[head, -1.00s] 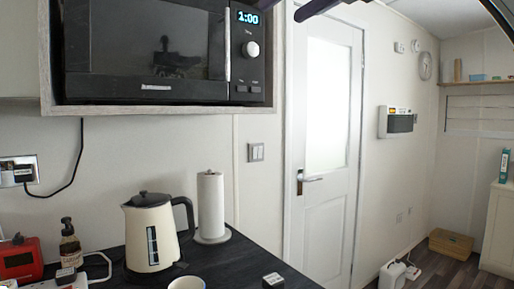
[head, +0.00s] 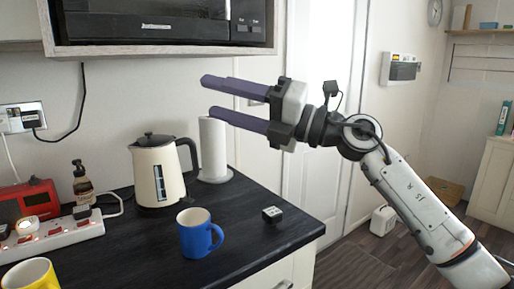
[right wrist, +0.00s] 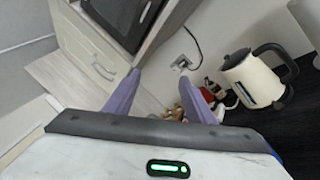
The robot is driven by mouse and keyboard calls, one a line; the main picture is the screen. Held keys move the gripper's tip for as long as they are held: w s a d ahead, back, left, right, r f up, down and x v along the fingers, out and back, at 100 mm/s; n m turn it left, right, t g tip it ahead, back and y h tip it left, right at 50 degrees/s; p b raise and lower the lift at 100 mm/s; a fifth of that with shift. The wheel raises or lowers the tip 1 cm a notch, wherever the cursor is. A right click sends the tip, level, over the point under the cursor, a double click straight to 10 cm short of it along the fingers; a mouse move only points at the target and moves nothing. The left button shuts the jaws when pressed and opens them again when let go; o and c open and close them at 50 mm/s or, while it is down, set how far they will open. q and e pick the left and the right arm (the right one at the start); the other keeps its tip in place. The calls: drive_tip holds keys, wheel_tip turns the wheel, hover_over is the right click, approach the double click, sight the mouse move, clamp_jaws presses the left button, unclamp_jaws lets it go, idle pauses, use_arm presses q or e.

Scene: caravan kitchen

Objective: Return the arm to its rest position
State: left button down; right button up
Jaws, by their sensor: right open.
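My right gripper (head: 222,99) is raised above the counter at the right, in front of the paper towel roll and door. Its two purple fingers point left and are spread apart with nothing between them. In the right wrist view its fingers (right wrist: 155,95) are also apart and empty. My right arm comes in from the lower right. My left gripper shows in neither current view.
A microwave (head: 150,22) sits above.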

drive_tip(key=s+d+f+m+t+h, duration=0.1)
drive_tip(key=d+f+m+t+h, duration=0.35)
drive_tip(key=f+m, duration=0.65)
drive_tip(key=s+d+f+m+t+h, duration=0.1)
drive_tip(key=d+f+m+t+h, duration=0.4)
drive_tip(key=f, duration=1)
drive_tip(key=s+d+f+m+t+h, duration=0.15)
drive_tip(key=d+f+m, duration=0.35)
drive_tip(key=f+m, duration=0.7)
drive_tip(key=s+d+f+m+g+h, duration=0.25)
drive_tip(key=s+f, duration=0.25)
drive_tip(key=f, duration=0.3)
drive_tip(key=s+d+f+m+g+h, duration=0.1)
drive_tip(key=s+d+f+m+h, duration=0.15)
drive_tip(key=s+f, duration=0.4)
drive_tip(key=s+d+f+m+g, duration=0.3)
drive_tip(key=s+f+g, duration=0.3)
drive_tip(key=s+f, duration=0.7)
drive_tip(key=s+m, duration=0.1)
drive_tip(key=s, duration=0.2)
drive_tip(key=shift+s+f+h, duration=0.25)
drive_tip(key=shift+h, duration=0.05)
